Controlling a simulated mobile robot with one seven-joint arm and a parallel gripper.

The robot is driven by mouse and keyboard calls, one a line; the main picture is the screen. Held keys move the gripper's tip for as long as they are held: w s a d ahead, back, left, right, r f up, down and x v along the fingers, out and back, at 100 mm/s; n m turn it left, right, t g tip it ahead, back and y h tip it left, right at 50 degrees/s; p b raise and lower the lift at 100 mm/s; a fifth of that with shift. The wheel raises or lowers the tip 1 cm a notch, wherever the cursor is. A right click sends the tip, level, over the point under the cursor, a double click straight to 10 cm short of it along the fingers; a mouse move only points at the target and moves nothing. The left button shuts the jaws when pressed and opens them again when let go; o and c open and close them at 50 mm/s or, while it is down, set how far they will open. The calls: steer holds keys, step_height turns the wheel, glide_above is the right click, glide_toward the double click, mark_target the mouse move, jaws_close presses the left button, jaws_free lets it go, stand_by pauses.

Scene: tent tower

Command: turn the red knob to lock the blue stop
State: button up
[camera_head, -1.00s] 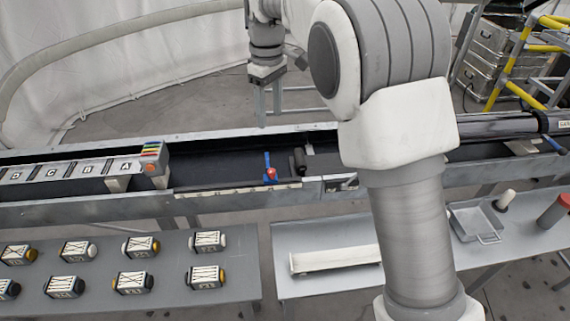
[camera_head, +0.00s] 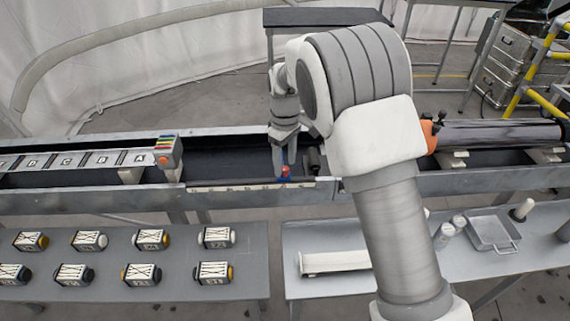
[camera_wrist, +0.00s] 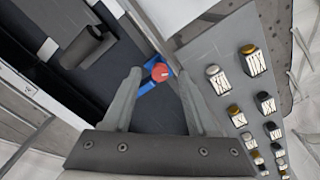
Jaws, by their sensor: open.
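The red knob (camera_head: 285,171) sits on the blue stop (camera_head: 280,182) at the near rail of the long trough, below the arm's end. In the wrist view the red knob (camera_wrist: 160,72) lies beyond and between the fingertips, with blue parts of the stop (camera_wrist: 147,87) showing around it. My gripper (camera_wrist: 160,78) is open and empty, its two fingers spread on either side of the knob in that view. In the head view my gripper (camera_head: 283,155) points down just above the knob. Whether the fingers touch the knob cannot be told.
A dark roller (camera_head: 313,157) stands in the trough (camera_head: 225,165) close to the right of the stop. A printed strip with a coloured end block (camera_head: 167,152) lies at the left. Several labelled blocks with round ends (camera_head: 217,237) stand on the near left table (camera_head: 190,263).

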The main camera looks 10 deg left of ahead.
steer(key=shift+f, duration=0.5)
jaws_close()
steer(key=shift+m, duration=0.4)
steer(key=m+p, duration=0.1)
steer(key=m, duration=0.4)
steer(key=m+p, duration=0.1)
steer(key=m, duration=0.5)
stand_by(0.5)
